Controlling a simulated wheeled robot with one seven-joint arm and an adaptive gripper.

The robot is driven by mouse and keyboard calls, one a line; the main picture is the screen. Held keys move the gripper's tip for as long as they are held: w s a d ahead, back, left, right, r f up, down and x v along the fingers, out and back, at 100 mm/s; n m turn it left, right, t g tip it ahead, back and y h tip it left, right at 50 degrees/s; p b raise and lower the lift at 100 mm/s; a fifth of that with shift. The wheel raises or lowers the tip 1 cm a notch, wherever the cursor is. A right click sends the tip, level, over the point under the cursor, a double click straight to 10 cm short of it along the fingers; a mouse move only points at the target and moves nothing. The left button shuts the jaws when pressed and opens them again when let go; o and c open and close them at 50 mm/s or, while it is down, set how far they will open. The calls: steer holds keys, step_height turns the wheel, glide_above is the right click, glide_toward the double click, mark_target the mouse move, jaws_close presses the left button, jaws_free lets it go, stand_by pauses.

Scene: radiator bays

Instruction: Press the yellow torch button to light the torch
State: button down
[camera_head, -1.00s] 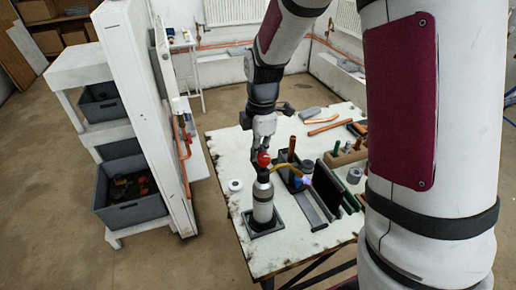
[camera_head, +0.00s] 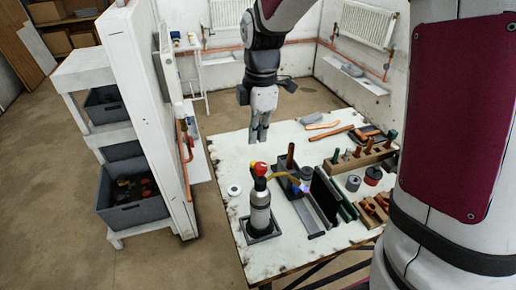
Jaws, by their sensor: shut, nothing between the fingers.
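The torch (camera_head: 260,208) stands upright on the table, a pale bottle with a dark top in a square dark holder (camera_head: 262,238). A red knob (camera_head: 259,168) is on its top, with a small yellow spot, seemingly the yellow button (camera_head: 252,163), beside it. A brass tube runs right from the top to a nozzle, where a small blue-violet glow (camera_head: 304,187) shows, like a flame. My gripper (camera_head: 259,138) is shut and empty. It points down behind the torch in the picture, apart from it.
The white table (camera_head: 232,150) holds copper pipes (camera_head: 331,136), a wooden rack (camera_head: 362,158) with several tools, dark upright plates (camera_head: 325,195) and a white roll (camera_head: 234,190). A white panel and shelf (camera_head: 105,135) with grey bins stand left.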

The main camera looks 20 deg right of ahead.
step_height(320, 180, up, 4)
steer(key=shift+d+r, duration=0.1)
steer(key=shift+r, duration=0.1)
steer(key=shift+s, duration=0.1)
stand_by(0.6)
steer(key=s+r+m+t, duration=0.2)
steer(key=s+r+m, duration=0.1)
steer(key=s+m, duration=0.6)
steer(key=s+d+r+m+t, duration=0.1)
steer(key=s+r+m+t, duration=0.2)
steer(key=s+m, duration=0.6)
steer(key=s+r, duration=0.1)
steer(key=s, duration=0.2)
steer(key=shift+d+r, duration=0.2)
steer(key=shift+r, duration=0.05)
